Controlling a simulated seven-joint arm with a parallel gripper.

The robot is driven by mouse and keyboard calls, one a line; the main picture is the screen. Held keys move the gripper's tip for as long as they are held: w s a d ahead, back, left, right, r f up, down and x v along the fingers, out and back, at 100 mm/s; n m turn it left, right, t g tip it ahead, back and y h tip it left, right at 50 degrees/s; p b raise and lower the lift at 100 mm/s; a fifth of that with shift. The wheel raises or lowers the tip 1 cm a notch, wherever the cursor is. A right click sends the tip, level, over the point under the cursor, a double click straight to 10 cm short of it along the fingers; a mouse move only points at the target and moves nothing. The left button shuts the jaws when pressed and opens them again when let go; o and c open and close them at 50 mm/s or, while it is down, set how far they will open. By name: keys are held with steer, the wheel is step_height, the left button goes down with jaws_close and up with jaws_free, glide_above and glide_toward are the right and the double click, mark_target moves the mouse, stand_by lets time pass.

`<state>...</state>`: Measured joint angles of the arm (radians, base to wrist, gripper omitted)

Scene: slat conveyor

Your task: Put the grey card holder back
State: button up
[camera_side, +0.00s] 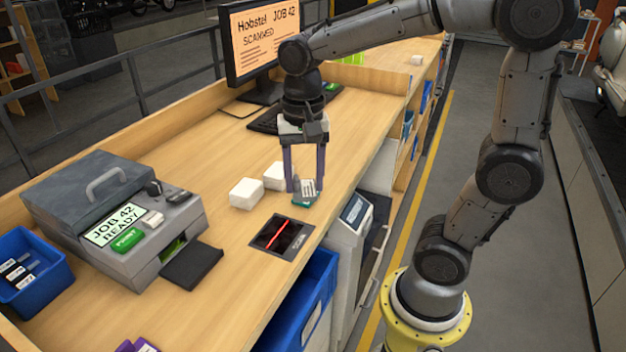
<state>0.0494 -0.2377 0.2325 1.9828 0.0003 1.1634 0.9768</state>
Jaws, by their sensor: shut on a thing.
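My gripper (305,190) points down over the wooden counter and is shut on a small grey piece with a white, black-barred label, which looks like the grey card holder (301,185). A teal piece (306,201) shows right under the label, low between the fingertips. I cannot tell whether it is part of the holder or a separate stand. The holder is at or just above the counter top, behind and right of the black scanner window (268,246) with its red line. The fingers hide part of it.
Two white blocks (246,193) (274,176) stand just left of my gripper. A blue bin (40,295) with labelled pieces is at far left. A monitor (262,40) reads "SCANNED". A blue crate (305,300) hangs at the front edge.

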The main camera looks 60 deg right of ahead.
steer(key=s+d+r+m, duration=0.4)
steer(key=s+d+m, duration=0.25)
steer(key=d, duration=0.35)
steer(key=w+d+f, duration=0.2)
steer(key=w+f, duration=0.1)
steer(key=w+d+f, duration=0.2)
steer(key=w, duration=0.1)
steer(key=w+d+f, duration=0.2)
steer(key=w+f, duration=0.1)
steer(key=w, duration=0.1)
steer(key=shift+d+f, duration=0.3)
steer(key=shift+w+d+f, duration=0.2)
steer(key=shift+w+f, duration=0.1)
steer(key=shift+f, duration=0.2)
steer(key=shift+w+f, duration=0.15)
steer(key=shift+f, duration=1.55)
steer(key=shift+f, duration=0.1)
steer(key=o, duration=1.3)
